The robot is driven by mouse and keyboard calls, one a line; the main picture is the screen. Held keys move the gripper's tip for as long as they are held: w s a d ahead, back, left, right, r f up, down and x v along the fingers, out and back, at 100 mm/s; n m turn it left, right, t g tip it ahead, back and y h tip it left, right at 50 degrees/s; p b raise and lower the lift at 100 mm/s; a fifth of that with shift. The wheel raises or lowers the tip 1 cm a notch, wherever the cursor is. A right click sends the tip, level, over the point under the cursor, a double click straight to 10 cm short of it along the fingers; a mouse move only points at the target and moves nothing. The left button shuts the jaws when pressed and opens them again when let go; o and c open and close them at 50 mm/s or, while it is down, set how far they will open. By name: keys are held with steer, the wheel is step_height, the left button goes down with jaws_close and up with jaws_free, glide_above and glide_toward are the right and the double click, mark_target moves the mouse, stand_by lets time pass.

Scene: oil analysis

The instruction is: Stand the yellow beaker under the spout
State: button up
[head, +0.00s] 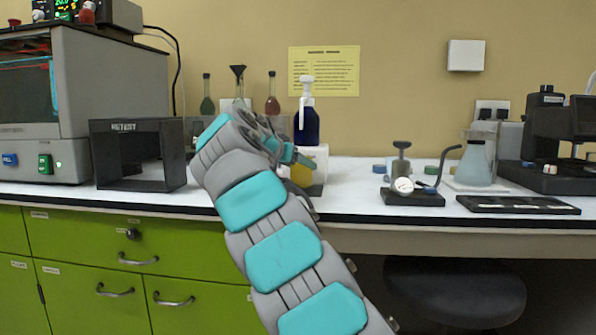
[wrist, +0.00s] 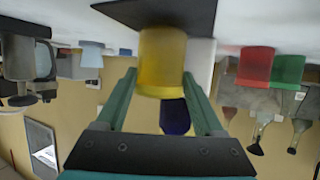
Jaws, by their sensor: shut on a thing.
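The yellow beaker (wrist: 162,65) is between the two fingers of my gripper (wrist: 161,78) in the wrist view, which looks upside down. My gripper (head: 290,152) is shut on it. In the head view the beaker (head: 301,176) is partly hidden behind my arm. It is at a dark flat plate (wrist: 150,14), in front of a white block (wrist: 203,62); I cannot tell if it touches the plate. A dark blue bottle with a white pump top (head: 306,84) rises behind the block. The pump top is the spout-like part I see there.
A black open-fronted box (head: 138,127) stands left of my arm. A dark stand with a gauge (head: 403,187) and a flask of pale liquid (head: 478,160) are to the right. Several small bottles stand behind. The white counter (head: 352,172) has bare room right of the block.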

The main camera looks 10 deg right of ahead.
steer(key=shift+f, duration=0.35)
steer(key=o, duration=1.3)
steer(key=shift+f, duration=0.1)
steer(key=shift+o, duration=0.2)
steer(key=shift+s+a+r, duration=0.1)
steer(key=shift+r, duration=0.1)
steer(key=v, duration=1.1)
steer(key=shift+s+a+r, duration=0.15)
steer(key=shift+s+a, duration=0.05)
steer(key=shift+s, duration=0.05)
